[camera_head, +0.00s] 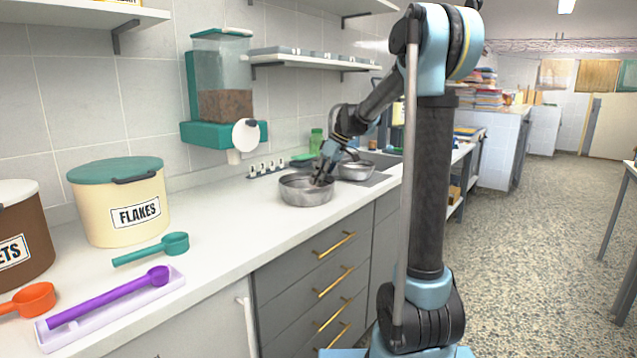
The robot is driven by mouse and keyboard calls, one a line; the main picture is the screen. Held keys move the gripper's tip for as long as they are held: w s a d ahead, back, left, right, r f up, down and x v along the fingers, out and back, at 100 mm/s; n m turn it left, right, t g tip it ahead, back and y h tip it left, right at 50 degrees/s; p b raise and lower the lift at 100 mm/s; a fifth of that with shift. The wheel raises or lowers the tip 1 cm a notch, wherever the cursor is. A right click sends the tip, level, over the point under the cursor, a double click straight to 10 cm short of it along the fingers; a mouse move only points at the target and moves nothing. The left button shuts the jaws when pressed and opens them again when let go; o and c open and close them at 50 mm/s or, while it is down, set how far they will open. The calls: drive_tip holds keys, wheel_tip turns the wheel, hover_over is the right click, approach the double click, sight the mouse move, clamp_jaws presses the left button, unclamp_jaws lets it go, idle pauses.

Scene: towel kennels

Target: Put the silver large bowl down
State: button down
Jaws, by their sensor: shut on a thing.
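The silver large bowl (304,193) is at the counter's front half, right of the drawers' left edge, and looks upright and empty. Its base looks at or very near the white counter; I cannot tell whether it touches. My gripper (322,180) reaches down from the upper right and is shut on the bowl's right rim. The fingertips are small and partly hidden by the rim.
The white counter (225,228) is clear left of the bowl. A flakes bin (118,205), a teal scoop (152,249), an orange scoop (30,299) and a purple scoop (108,296) in a pale tray (115,318) lie farther left. A teal dispenser (222,100) hangs on the wall.

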drive_tip(key=c, duration=1.7)
unclamp_jaws()
drive_tip(key=v, duration=1.2)
drive_tip(key=s+d+f+m+h, duration=0.1)
drive_tip(key=s+d+f+m, duration=0.3)
drive_tip(key=s+f, duration=0.5)
drive_tip(key=s+d+f+m+t+h, duration=0.1)
drive_tip(key=s+d+f+m, duration=0.3)
drive_tip(key=s+f, duration=0.5)
drive_tip(key=s+d+f+m+t+h, duration=0.1)
drive_tip(key=s+d+f+m+h, duration=0.2)
drive_tip(key=s, duration=1.5)
drive_tip(key=shift+s+d+f+m, duration=0.15)
drive_tip(key=shift+d+f, duration=0.5)
drive_tip(key=shift+f, duration=0.35)
drive_tip(key=shift+d+f+m, duration=0.1)
drive_tip(key=shift+d+f, duration=0.55)
drive_tip(key=shift+f, duration=0.3)
drive_tip(key=shift+s+d+f+m, duration=0.15)
drive_tip(key=shift+d+f, duration=0.5)
drive_tip(key=shift+f, duration=0.35)
drive_tip(key=shift+w, duration=0.1)
